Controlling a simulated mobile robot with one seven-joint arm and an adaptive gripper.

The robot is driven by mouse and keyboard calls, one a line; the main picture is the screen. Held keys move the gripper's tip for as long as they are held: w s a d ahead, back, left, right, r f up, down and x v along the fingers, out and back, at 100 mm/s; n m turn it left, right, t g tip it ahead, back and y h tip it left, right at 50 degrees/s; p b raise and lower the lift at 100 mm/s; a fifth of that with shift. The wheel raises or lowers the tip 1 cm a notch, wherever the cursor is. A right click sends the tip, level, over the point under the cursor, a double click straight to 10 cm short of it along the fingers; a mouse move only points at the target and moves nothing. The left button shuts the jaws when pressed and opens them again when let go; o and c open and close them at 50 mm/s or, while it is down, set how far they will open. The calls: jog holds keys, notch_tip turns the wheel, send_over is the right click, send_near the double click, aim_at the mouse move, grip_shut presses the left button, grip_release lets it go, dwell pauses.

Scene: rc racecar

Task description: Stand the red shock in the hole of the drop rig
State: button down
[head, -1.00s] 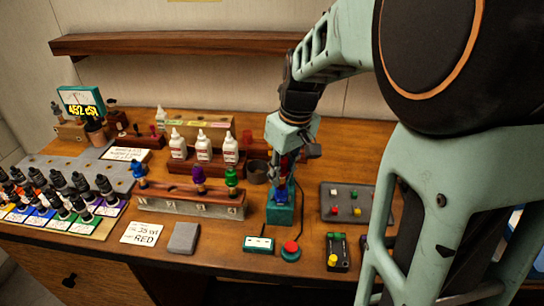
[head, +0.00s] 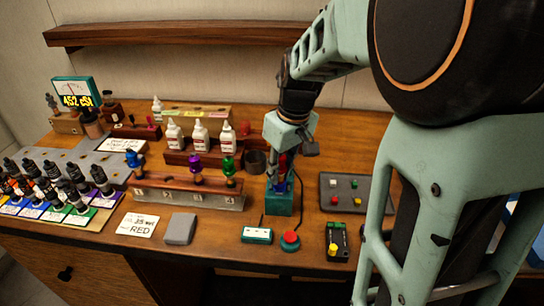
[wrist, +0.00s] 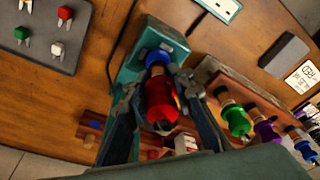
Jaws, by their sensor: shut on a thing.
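The red shock (wrist: 160,102) is between the fingers of my gripper (wrist: 158,88), which is shut on it. In the wrist view its blue end (wrist: 158,57) points at the blue part of the teal drop rig (wrist: 140,62). In the head view the drop rig (head: 279,204) stands on the bench, and my gripper (head: 285,165) is right above it with the red shock upright or nearly so. The hole is hidden, so I cannot tell whether the shock's lower end is inside it.
A rack (head: 188,192) with blue, purple and green shocks stands left of the rig. A teal box (head: 257,235) and red button (head: 290,238) lie in front. A grey tray (head: 340,207) of small coloured parts lies right. White bottles (head: 200,133) stand behind.

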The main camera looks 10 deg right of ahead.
jog(key=c, duration=1.6)
grip_release()
jog(key=shift+f, duration=0.2)
jog(key=shift+r, duration=0.15)
jog(key=r, duration=0.4)
jog(key=s+r, duration=0.1)
jog(key=r, duration=0.2)
jog(key=s+d+r, duration=0.1)
jog(key=r, duration=0.3)
jog(key=shift+r, duration=0.3)
